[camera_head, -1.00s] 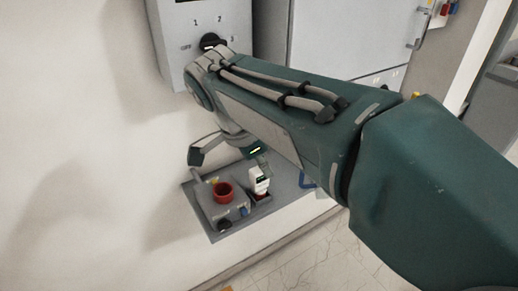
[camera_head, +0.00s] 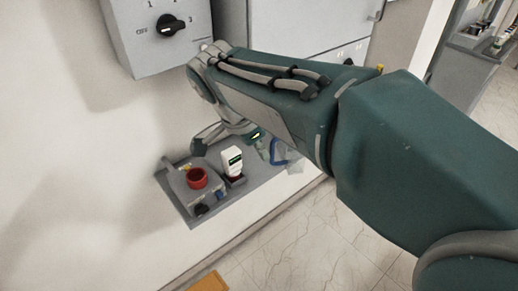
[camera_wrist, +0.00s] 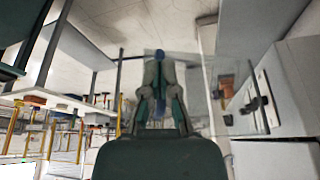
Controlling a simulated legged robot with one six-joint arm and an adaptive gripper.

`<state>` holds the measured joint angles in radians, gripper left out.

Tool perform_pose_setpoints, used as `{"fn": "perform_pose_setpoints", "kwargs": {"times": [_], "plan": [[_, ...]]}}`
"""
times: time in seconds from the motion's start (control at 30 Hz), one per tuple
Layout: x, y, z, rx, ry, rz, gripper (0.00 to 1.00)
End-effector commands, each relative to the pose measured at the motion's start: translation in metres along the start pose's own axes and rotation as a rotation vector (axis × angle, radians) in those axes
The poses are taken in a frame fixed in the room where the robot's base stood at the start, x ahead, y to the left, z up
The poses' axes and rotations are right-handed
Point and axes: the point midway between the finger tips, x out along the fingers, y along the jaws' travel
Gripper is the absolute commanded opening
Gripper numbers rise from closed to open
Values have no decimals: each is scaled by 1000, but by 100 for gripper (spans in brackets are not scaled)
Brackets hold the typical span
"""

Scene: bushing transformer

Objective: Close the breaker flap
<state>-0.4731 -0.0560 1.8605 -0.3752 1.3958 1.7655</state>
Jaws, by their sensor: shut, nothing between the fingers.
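A clear, see-through panel with a blue handle (camera_head: 283,152), which looks like the breaker flap, shows at the right end of a grey wall panel (camera_head: 185,208) in the head view. My arm partly covers it. In the wrist view a see-through sheet (camera_wrist: 237,98) stands to the right of my gripper (camera_wrist: 159,62), and a blue spot shows at the fingertips. My gripper is shut with nothing between its fingers. I cannot tell whether it touches the flap. In the head view the fingers are mostly hidden behind my arm.
The grey wall panel holds a red round part (camera_head: 197,178) and a white block (camera_head: 232,161). Above it, a grey box carries a black rotary knob (camera_head: 172,27). A grey cabinet (camera_head: 293,35) stands behind my arm. Tiled floor (camera_head: 305,235) is open at lower right.

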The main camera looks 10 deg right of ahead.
Motion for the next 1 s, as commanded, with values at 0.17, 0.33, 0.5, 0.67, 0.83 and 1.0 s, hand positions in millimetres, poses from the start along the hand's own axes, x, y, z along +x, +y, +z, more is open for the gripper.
{"fn": "perform_pose_setpoints", "kwargs": {"times": [0.17,0.33,0.5,0.67,0.83,1.0], "plan": [[2,4,-6,-34,0,-14,0],[3,6,-9,-56,0,-22,0],[6,9,-15,-90,0,-36,0],[10,15,-27,-158,0,-64,0],[18,24,-50,-281,1,-113,0],[29,27,-75,-426,0,-170,0]]}}
